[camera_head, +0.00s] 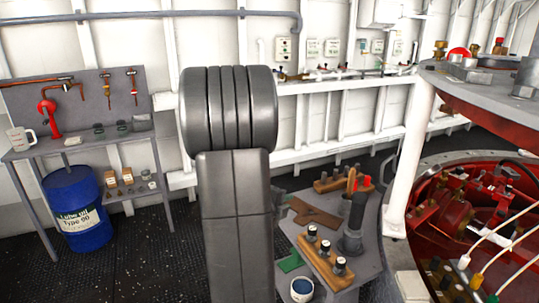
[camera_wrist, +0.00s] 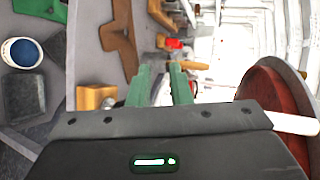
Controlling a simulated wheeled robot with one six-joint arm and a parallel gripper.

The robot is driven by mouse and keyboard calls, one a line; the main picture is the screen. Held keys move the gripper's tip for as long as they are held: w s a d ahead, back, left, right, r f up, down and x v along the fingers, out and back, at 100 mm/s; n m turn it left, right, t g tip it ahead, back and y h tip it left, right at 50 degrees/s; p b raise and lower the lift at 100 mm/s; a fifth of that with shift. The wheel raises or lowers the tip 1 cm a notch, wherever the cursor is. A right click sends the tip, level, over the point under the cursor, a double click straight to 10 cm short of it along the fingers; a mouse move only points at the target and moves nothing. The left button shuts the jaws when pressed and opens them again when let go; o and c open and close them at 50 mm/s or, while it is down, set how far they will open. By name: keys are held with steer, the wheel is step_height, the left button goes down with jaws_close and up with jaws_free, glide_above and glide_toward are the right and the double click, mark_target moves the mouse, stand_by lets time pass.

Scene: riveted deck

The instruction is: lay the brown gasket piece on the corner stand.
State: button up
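The brown gasket piece (camera_head: 313,212) is a flat, angular shape lying on a grey-topped table (camera_head: 325,290) at lower centre right. It also shows at the top of the wrist view (camera_wrist: 118,38), ahead and left of my gripper. My gripper (camera_wrist: 160,70) has two green fingers standing apart, with no held thing visible between them. I cannot tell for sure which surface is the corner stand; a grey bench (camera_head: 75,145) stands at the left.
Wooden blocks with dark knobs (camera_head: 322,255), a green sheet (camera_head: 291,262) and a blue-filled white pot (camera_head: 302,290) share the table. A blue drum (camera_head: 77,210) stands under the bench. Red machinery (camera_head: 470,210) and a white post (camera_head: 410,155) are at right.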

steer(key=w+d+f+b, duration=0.1)
steer(key=f+b, duration=0.1)
steer(key=f, duration=0.1)
steer(key=w+d+f+b, duration=0.3)
steer(key=w+f+b, duration=0.1)
steer(key=f, duration=0.1)
steer(key=shift+w+d+f+b, duration=0.15)
steer(key=shift+d+f+b, duration=0.15)
steer(key=shift+f, duration=0.05)
steer(key=shift+w+d+f, duration=0.2)
steer(key=shift+w+d, duration=0.2)
steer(key=shift+w, duration=0.05)
steer(key=shift+s+a+r, duration=0.1)
